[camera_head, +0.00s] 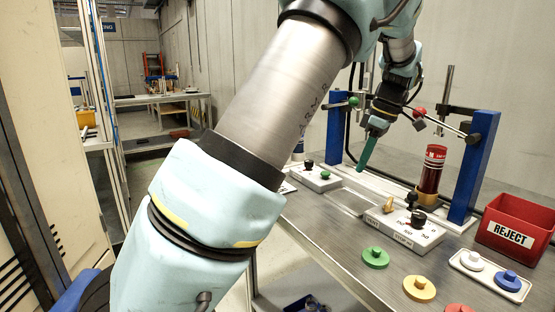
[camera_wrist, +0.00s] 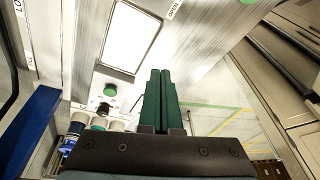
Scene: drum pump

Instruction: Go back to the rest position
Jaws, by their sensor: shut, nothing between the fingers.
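My gripper (camera_head: 363,168) hangs above the bench behind the control boxes, its long green fingers pointing down and together. In the wrist view the fingers (camera_wrist: 160,72) lie side by side with nothing between them. In the head view my arm crosses the middle of the picture and hides part of the bench's left side. A red cylinder (camera_head: 431,172) stands upright in a holder to the right of my gripper, apart from it. The green button (camera_head: 325,174) on the left control box also shows in the wrist view (camera_wrist: 110,90).
Blue posts (camera_head: 473,165) (camera_head: 335,130) with rods flank my gripper. A control box (camera_head: 405,232) with knobs, a red REJECT bin (camera_head: 515,228), a green disc (camera_head: 375,259), a yellow disc (camera_head: 419,290) and a white tray (camera_head: 512,295) occupy the bench front and right.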

